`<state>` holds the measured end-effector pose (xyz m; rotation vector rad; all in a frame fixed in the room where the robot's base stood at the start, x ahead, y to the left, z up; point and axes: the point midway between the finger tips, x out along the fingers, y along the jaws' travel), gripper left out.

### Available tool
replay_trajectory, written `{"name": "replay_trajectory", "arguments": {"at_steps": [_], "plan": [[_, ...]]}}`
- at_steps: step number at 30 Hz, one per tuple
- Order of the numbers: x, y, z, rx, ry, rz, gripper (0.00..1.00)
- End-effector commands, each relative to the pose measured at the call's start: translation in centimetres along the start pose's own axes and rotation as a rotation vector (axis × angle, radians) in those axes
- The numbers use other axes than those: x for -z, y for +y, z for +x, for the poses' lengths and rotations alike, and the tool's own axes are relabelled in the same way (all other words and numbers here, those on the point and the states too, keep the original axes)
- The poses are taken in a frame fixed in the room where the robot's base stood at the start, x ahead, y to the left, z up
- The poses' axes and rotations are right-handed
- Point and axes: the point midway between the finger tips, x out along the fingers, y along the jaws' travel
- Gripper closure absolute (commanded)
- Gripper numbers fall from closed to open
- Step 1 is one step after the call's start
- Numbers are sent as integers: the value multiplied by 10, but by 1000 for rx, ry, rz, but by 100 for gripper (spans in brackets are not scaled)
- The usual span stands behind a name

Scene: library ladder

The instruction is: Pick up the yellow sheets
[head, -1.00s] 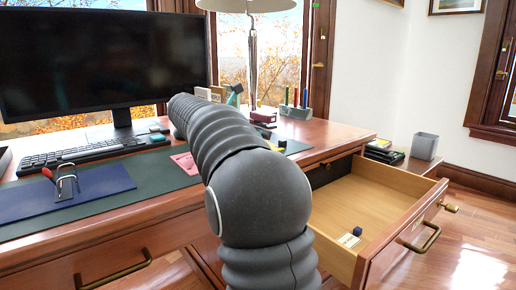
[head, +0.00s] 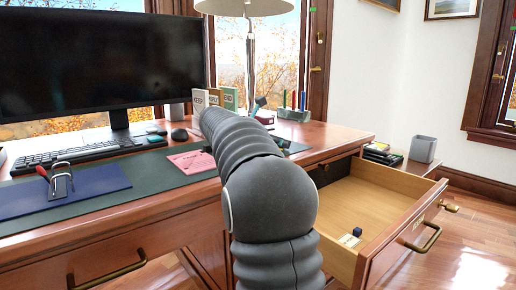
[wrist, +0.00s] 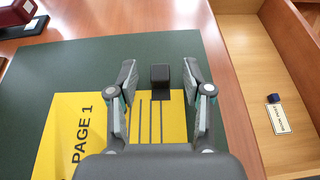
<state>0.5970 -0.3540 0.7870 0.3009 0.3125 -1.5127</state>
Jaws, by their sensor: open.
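The yellow sheets (wrist: 85,120), marked PAGE 1 with dark lines, lie flat on the dark green desk mat (wrist: 70,70) in the wrist view. A small black block (wrist: 160,76), perhaps a clip, sits at their far edge. My gripper (wrist: 160,80) is open above the sheets, with one finger on each side of the black block and nothing held. Whether the fingertips touch the mat cannot be told. The near part of the sheets is hidden by my gripper. In the head view my arm hides the sheets.
An open drawer (head: 385,190) with a small dark block (head: 357,232) and a label stands right of the mat. A pink sheet (head: 190,161), labelled bookends (head: 215,97), a lamp (head: 250,55) and a pen stand (head: 294,114) are on the desk. A dark red object (wrist: 18,14) lies at far left.

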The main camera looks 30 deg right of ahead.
Motion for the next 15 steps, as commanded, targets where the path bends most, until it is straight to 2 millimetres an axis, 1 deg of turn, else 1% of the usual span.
{"name": "replay_trajectory", "arguments": {"at_steps": [2,5,6,8,9,15], "plan": [[0,0,0,0,0,0,50],[0,0,-1,0,0,0,72],[0,0,-1,0,0,0,82],[0,0,-1,0,0,0,98],[0,0,-1,0,0,0,100],[0,0,-1,0,0,0,100]]}}
